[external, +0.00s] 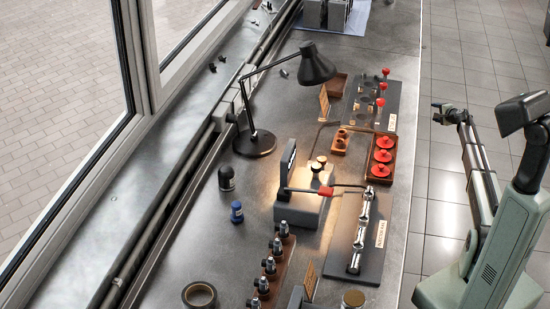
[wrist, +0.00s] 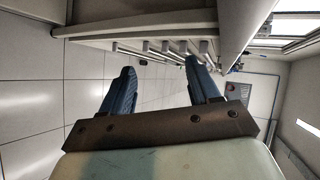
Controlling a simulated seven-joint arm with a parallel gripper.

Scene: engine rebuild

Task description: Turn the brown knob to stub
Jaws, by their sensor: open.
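A grey block device (external: 300,208) stands mid-bench with a dark upright plate. My gripper (external: 440,112) hangs over the floor to the right of the bench, well apart from the knobs. In the wrist view my gripper (wrist: 160,85) shows two dark blue fingers spread apart with nothing between them. The knobs and the block do not show in the wrist view.
A red-handled lever (external: 330,189) reaches right towards a dark plate with a shiny shaft (external: 361,235). A black lamp (external: 318,66) leans over the bench. A tray of red parts (external: 382,155) and a row of bolts (external: 272,264) stand nearby. The floor is clear.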

